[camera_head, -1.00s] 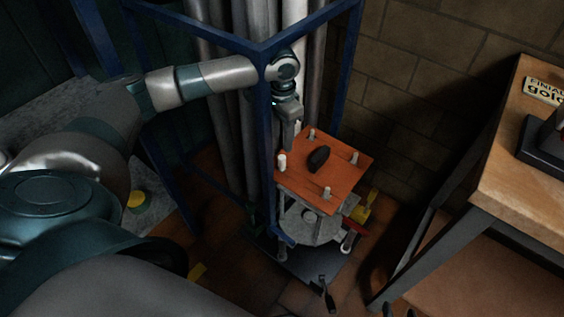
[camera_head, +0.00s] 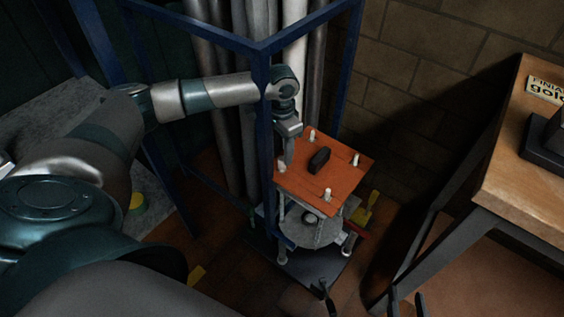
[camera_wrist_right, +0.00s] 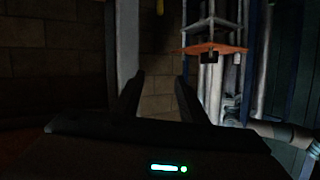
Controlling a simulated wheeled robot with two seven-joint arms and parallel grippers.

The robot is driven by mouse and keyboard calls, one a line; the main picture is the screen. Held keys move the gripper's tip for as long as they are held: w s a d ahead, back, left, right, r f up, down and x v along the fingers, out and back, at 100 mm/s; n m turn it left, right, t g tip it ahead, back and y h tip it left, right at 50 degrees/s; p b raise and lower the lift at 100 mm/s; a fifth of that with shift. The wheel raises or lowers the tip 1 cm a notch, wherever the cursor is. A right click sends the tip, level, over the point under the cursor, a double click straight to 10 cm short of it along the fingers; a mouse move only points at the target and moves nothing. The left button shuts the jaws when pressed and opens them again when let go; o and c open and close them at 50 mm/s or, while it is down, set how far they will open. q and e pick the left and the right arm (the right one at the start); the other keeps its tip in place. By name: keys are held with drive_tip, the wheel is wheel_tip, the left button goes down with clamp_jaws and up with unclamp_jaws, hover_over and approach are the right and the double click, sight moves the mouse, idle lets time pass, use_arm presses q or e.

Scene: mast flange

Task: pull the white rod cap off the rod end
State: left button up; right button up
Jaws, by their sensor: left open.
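An orange square plate (camera_head: 337,177) stands level on thin rods, with white caps near its corners. The left cap (camera_head: 281,168) is right by my left gripper (camera_head: 286,162). The other caps are at the back (camera_head: 312,135), the right (camera_head: 355,160) and the front (camera_head: 327,195). My left gripper points down and is open. I cannot tell whether its fingers are around the left cap or beside it. My right gripper (camera_wrist_right: 160,95) is open and empty in the right wrist view. That view also shows the plate's edge (camera_wrist_right: 210,48).
A blue frame post (camera_head: 264,130) stands close by my left gripper. A black block (camera_head: 319,159) lies on the plate. Below are a round grey disc (camera_head: 322,236) and a dark base. A yellow object (camera_head: 366,209) is at right. A wooden table (camera_head: 525,165) stands further right.

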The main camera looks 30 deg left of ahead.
sight(282, 158)
use_arm(q)
wheel_tip(282, 158, down, 3)
drive_tip(key=shift+b, duration=0.4)
drive_tip(key=shift+f, duration=0.6)
use_arm(e)
drive_tip(key=r+t, duration=0.1)
drive_tip(key=r, duration=0.1)
drive_tip(key=a+r+t, duration=0.1)
drive_tip(key=r, duration=0.1)
drive_tip(key=shift+w+t+y, duration=0.3)
drive_tip(key=shift+w+y, duration=0.05)
drive_tip(key=shift+y, duration=0.05)
use_arm(q)
clamp_jaws()
use_arm(e)
drive_tip(key=shift+r, duration=0.1)
